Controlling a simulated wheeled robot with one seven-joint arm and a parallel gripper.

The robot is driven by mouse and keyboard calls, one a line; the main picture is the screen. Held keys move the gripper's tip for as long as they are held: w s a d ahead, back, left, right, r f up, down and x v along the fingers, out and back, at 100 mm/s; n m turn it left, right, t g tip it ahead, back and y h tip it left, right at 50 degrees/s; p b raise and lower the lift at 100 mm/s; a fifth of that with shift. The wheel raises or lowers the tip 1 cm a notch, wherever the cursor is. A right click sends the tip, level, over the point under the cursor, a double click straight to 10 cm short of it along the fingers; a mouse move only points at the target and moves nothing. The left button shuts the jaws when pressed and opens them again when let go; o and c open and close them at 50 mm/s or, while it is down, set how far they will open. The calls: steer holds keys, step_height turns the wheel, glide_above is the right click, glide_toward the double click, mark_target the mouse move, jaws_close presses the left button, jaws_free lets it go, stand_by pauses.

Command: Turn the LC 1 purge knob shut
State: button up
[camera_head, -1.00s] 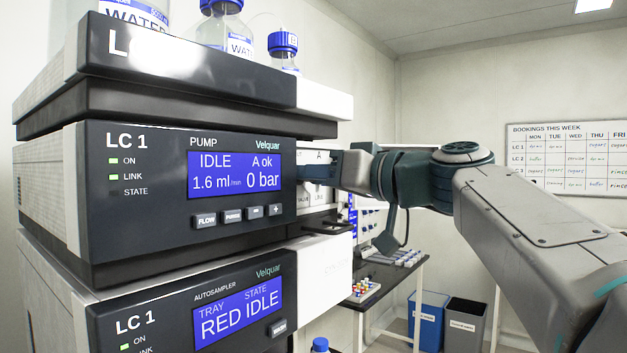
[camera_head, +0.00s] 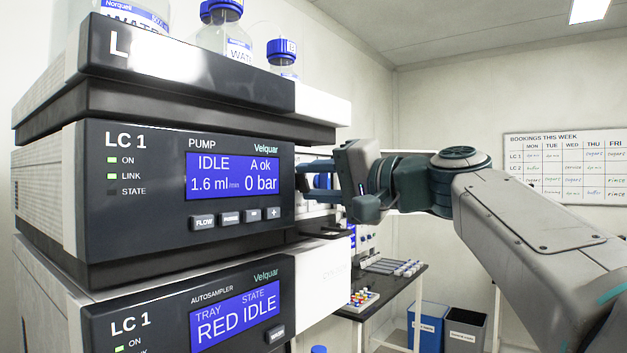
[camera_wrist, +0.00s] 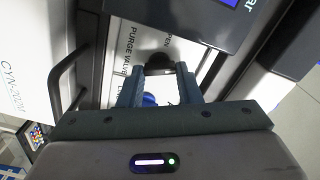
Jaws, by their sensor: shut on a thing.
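The LC 1 pump module (camera_head: 140,215) fills the left of the head view; its screen reads IDLE, 0 bar. In the wrist view the black purge knob (camera_wrist: 157,64) sits on a white panel (camera_wrist: 122,62) lettered PURGE VALVE and OPEN. My gripper (camera_wrist: 160,72) has one finger on each side of the knob and is shut on it. A blue round part (camera_wrist: 149,100) shows between the fingers below the knob. The knob's exact angle cannot be told.
The autosampler (camera_head: 195,310) is below the pump, and bottles with blue caps (camera_head: 283,47) stand on top. A black handle (camera_wrist: 68,80) sticks out left of the fingers. A bench (camera_head: 400,285) with racks and two bins (camera_head: 427,325) stand behind.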

steer(key=shift+m+p, duration=0.4)
steer(key=shift+m, duration=1.9)
steer(key=o, duration=1)
steer(key=b+v, duration=0.3)
steer(key=v, duration=1)
steer(key=shift+s+d, duration=0.15)
steer(key=shift+d, duration=0.2)
